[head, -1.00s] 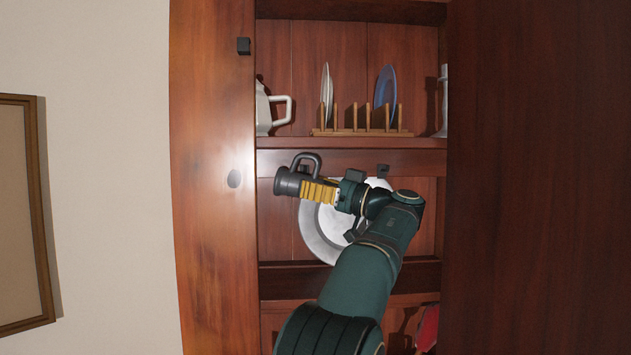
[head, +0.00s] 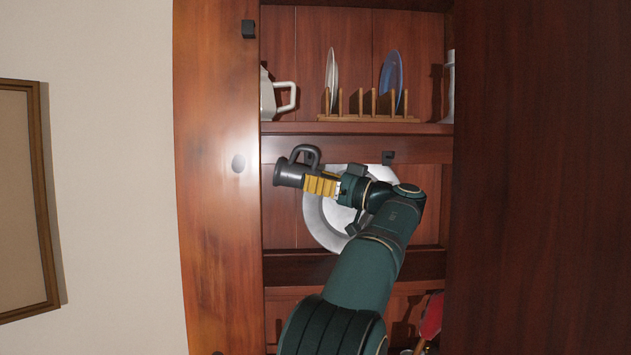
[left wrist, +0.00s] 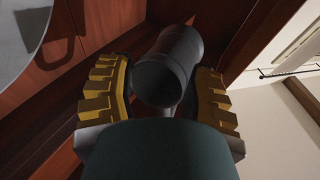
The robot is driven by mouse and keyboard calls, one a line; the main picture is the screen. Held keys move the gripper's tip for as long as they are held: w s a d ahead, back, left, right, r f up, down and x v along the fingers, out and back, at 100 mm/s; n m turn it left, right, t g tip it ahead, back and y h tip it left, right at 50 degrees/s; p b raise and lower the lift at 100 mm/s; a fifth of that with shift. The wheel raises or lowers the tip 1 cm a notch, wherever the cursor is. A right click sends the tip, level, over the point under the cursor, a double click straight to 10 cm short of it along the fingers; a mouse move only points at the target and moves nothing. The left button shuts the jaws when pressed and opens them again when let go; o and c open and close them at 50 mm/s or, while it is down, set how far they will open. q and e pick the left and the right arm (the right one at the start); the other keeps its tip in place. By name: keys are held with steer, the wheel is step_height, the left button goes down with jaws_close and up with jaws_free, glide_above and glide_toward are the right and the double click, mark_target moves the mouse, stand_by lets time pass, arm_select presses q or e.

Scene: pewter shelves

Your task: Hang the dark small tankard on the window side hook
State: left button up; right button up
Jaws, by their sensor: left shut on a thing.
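The dark grey tankard (head: 289,174) is held out in front of the cabinet, below the upper shelf, lying on its side with its handle loop up. My left gripper (head: 320,186) is shut on it, yellow fingers around its body. In the left wrist view the tankard (left wrist: 170,72) sits between the two finger pads (left wrist: 165,95), its round end facing the camera. A small black hook (head: 388,157) sits under the upper shelf, right of the tankard. A dark bit inside the handle loop may be another hook; I cannot tell if they touch. My right gripper is out of view.
A large pale plate (head: 322,232) stands behind my arm. The upper shelf (head: 350,129) bears a white jug (head: 267,99), a wooden plate rack (head: 368,118) with two plates, and a pale metal piece at right. Wooden panels (head: 215,200) flank the opening.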

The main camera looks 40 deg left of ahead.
arm_select(q)
steer(key=shift+f, duration=0.15)
steer(key=o, duration=1.2)
steer(key=shift+w, duration=0.1)
steer(key=shift+o, duration=0.3)
steer(key=shift+w, duration=0.1)
steer(key=v, duration=0.7)
